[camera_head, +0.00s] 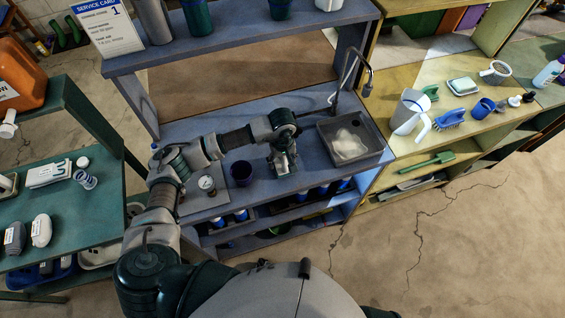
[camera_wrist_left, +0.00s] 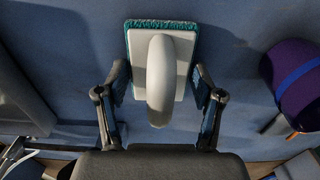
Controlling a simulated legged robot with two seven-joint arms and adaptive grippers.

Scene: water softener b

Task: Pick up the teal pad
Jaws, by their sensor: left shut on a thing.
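The teal pad (camera_wrist_left: 160,24) shows at the top centre of the left wrist view. It has a teal fibrous edge, a pale backing and a curved white handle. My left gripper (camera_head: 284,163) is at the blue bench, left of the sink, pointing down. In the left wrist view, its two fingers stand on either side of the pad, shut on it. The pad is mostly hidden by the gripper in the head view. Whether it still touches the bench I cannot tell. My right gripper is not in view.
A dark purple cup (camera_head: 241,173) stands just left of the gripper. A round gauge (camera_head: 207,184) is farther left. A grey sink (camera_head: 374,151) with a tap is to the right. A shelf (camera_head: 240,46) spans above the back of the bench.

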